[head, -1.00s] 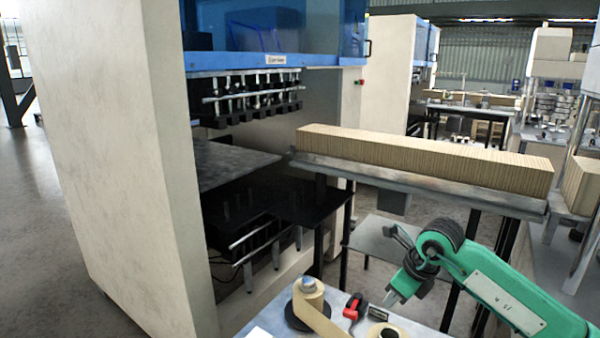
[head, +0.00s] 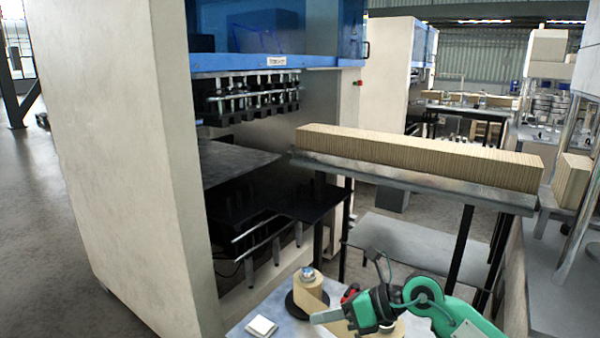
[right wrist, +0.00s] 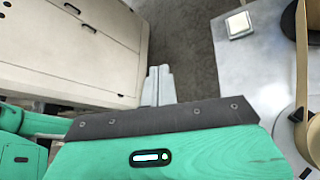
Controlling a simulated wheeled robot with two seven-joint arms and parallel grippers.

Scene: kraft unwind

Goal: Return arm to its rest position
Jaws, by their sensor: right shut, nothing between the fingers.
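My green right arm comes in from the lower right of the head view. Its gripper (head: 320,318) points left, low at the front of the table, in front of the paper roll. In the right wrist view the grey fingers (right wrist: 158,86) are together with nothing between them, over the dark floor beside the table edge. The kraft paper roll (head: 312,292) stands on a dark round base on the table. Part of a kraft paper strip (right wrist: 303,65) shows at the right edge of the right wrist view. My left gripper is not in view.
The metal table (head: 290,322) holds a small white square block (head: 262,327) and a red item (head: 350,293), partly hidden by my arm. A large machine (head: 110,150) stands at left. A long cardboard stack (head: 420,155) lies on a rail behind the table.

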